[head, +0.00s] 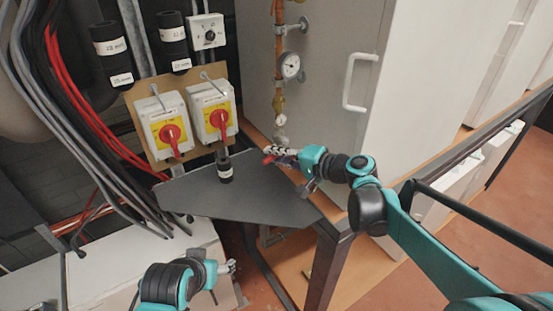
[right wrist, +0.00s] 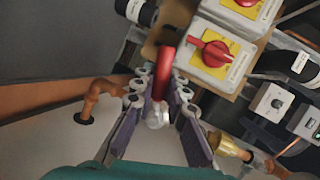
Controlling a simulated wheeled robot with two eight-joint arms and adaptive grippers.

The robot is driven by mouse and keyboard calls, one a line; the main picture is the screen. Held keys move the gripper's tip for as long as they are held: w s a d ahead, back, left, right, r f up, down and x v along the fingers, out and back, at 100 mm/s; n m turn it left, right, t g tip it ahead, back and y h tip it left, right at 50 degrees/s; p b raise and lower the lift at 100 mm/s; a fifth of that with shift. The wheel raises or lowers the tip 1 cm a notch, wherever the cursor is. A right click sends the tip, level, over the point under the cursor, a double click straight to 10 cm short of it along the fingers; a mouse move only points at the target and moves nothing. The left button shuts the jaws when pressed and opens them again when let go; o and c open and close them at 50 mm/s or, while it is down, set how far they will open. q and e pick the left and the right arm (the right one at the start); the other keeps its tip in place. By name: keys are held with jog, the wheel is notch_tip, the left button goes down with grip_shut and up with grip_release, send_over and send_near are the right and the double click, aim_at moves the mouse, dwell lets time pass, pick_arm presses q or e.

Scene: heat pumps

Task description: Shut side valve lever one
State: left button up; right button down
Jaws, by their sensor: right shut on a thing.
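The red valve lever (right wrist: 164,72) lies between the fingers of my right gripper (right wrist: 157,88) in the right wrist view. The gripper is shut on it, and the lever's red end sticks out past the fingertips. In the head view my right gripper (head: 280,155) is at the foot of the copper pipe (head: 279,60), with a bit of the red lever showing at its tip. The fingers hide most of the valve body there. My left gripper (head: 228,268) is low in the head view, away from the valve; its jaws are too small to judge.
Two red and yellow rotary switches (head: 168,131) are mounted on a board left of the pipe. A dark grey shelf plate (head: 240,185) lies below. A white cabinet (head: 405,60) stands to the right.

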pick_arm(q)
jog(key=shift+f, duration=0.25)
pick_arm(e)
jog(key=shift+r+m+y, duration=0.3)
jog(key=shift+m+y, duration=0.1)
jog(key=shift+m, duration=0.2)
jog(key=c, duration=1.5)
grip_release()
jog(key=shift+r, duration=0.1)
